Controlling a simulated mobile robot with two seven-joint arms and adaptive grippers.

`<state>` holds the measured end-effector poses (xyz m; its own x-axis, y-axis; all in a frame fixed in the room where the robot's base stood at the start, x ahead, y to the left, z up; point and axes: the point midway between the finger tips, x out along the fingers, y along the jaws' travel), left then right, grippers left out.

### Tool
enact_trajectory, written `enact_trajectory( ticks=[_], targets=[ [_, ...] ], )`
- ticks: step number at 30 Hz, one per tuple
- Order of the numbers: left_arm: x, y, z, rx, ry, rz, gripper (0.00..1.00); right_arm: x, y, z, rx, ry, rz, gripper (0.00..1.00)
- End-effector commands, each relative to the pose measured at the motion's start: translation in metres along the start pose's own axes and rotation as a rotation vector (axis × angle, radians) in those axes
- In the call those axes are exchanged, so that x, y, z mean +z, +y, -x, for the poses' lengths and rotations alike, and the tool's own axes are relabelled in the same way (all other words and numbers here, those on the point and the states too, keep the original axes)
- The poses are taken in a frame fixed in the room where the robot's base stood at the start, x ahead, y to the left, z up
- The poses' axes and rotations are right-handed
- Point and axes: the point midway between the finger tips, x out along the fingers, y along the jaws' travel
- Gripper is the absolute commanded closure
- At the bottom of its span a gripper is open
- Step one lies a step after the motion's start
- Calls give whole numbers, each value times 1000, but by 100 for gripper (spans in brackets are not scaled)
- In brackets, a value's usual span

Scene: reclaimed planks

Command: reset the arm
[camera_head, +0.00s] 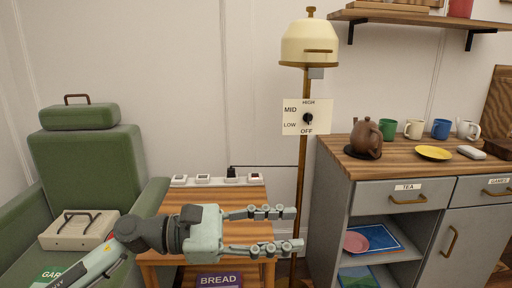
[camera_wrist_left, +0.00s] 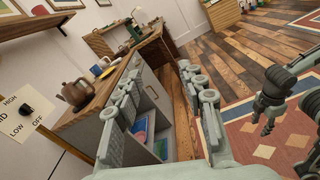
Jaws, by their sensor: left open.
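My left gripper (camera_head: 284,230) reaches in from the lower left in the head view, its fingers pointing right. Its two fingers are spread apart with nothing between them. The fingers show in front of the small wooden table and the lamp pole; I cannot tell whether they touch either. In the left wrist view the same open fingers (camera_wrist_left: 160,72) frame the grey cabinet and the floor. Part of my other arm, with the right gripper (camera_wrist_left: 266,128), shows at the right of the left wrist view above the rug. Its finger opening is too small to judge.
A lamp pole (camera_head: 303,175) with a dial panel (camera_head: 293,117) stands by the wooden table (camera_head: 255,199). A green armchair (camera_head: 90,160) is at left. A grey cabinet (camera_head: 333,205) with teapot (camera_head: 367,138) and mugs is at right. Open floor (camera_wrist_left: 225,62) lies beyond.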

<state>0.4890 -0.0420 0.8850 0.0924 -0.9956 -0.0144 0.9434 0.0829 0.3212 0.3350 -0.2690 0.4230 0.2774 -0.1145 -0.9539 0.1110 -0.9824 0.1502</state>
Motion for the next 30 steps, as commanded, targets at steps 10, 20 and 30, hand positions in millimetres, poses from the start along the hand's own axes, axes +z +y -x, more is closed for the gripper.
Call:
enact_trajectory(
  ticks=[10, 20, 30],
  targets=[
    [-117, 118, 138, 938, -763, 1415, 60, 9, -1, -2, -2, -17, 2, 60],
    [-303, 2, 259, 1612, -1296, 2127, 60, 9, -2, -2, -3, -17, 3, 60],
    [-396, -207, 312, -1531, 1176, -1548, 60, 8, -2, -2, -3, -16, 4, 60]
  ],
)
